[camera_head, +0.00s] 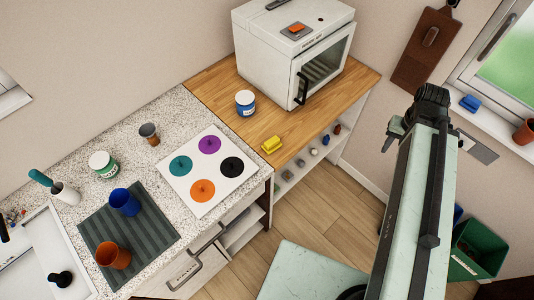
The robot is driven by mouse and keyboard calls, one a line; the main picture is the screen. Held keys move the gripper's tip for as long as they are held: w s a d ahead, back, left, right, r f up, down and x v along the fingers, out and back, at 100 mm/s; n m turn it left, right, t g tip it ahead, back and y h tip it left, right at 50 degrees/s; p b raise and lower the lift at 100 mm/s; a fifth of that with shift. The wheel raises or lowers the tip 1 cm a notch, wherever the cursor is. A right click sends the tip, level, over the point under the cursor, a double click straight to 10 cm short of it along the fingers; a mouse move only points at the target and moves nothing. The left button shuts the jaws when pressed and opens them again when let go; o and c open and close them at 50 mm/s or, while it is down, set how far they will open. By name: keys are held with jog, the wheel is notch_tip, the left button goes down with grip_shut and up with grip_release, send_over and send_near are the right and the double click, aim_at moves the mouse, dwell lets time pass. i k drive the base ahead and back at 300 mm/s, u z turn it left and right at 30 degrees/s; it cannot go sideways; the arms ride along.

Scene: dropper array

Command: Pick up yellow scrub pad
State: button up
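The yellow scrub pad (271,145) lies on the wooden countertop (213,85), close to its front edge and just right of the white board with coloured discs. My gripper (398,130) is at the far end of my arm, on the right side of the view, well to the right of the pad and apart from it. The gripper is small and dark here, and I cannot make out its fingertips clearly or whether it is open. Nothing covers the pad.
A blue-and-white jar (245,103) stands behind the pad, and a white oven (280,55) stands farther back. A white board with coloured discs (228,184) lies to the left. Small items sit on a shelf below the wooden top. Wooden floor is open in front.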

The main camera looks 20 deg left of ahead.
aim_at(272, 145)
jog(key=u, duration=3.1)
jog(key=k, duration=0.85)
jog(key=z, duration=1.35)
jog(key=i, duration=1.05)
